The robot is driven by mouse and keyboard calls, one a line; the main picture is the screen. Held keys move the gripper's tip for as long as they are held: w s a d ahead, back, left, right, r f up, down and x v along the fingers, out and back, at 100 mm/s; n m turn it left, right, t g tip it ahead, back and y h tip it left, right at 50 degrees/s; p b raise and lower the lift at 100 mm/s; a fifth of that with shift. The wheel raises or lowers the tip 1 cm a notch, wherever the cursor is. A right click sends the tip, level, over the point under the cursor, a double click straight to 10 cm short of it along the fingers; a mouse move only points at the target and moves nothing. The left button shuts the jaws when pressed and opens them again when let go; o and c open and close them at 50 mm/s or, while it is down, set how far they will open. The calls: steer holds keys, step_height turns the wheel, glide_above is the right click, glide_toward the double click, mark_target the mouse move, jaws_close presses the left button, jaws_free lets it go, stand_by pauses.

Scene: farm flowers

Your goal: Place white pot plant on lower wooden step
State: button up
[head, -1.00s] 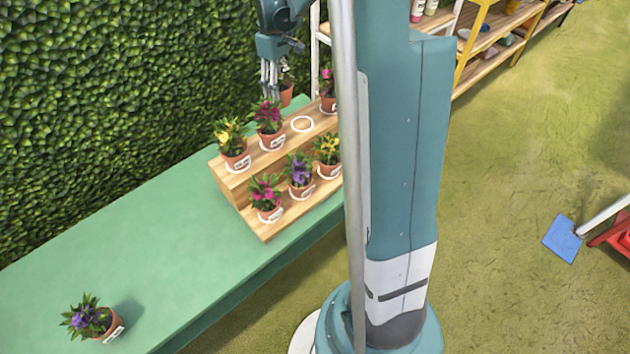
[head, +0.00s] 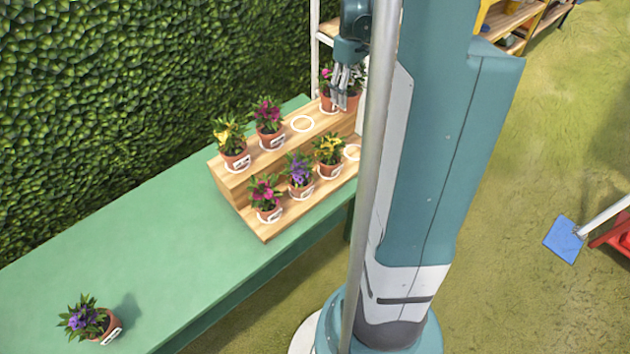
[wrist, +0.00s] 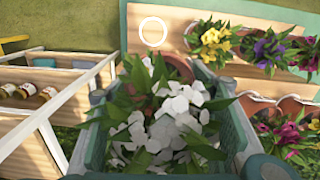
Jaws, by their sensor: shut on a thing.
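My gripper (head: 341,96) is shut on the white-flowered pot plant (wrist: 165,120), whose blossoms and leaves fill the space between my fingers in the wrist view. In the head view its pot (head: 353,100) shows beside my fingers at the right end of the wooden stand, partly hidden by my arm. The lower wooden step (head: 262,234) holds pink, purple and yellow pot plants in a row. An empty white ring (head: 352,152) marks its right end. The ring also shows in the wrist view (wrist: 153,32), above the held plant in the picture.
A purple pot plant (head: 88,320) stands alone on the green table (head: 150,240). A shelf rack (wrist: 45,100) is at left in the wrist view. A hedge lines the table's back.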

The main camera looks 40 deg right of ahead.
steer(key=s+d, duration=0.3)
steer(key=s, duration=0.1)
step_height(320, 180, down, 11)
steer(key=shift+s+a+f+m, duration=0.15)
steer(key=shift+a+m, duration=0.05)
steer(key=shift+m, duration=0.2)
step_height(320, 180, down, 6)
steer(key=shift+b, duration=0.4)
stand_by(0.4)
steer(key=shift+f, duration=0.15)
steer(key=shift+f, duration=1.85)
steer(key=shift+f+b, duration=0.1)
steer(key=shift+b, duration=0.25)
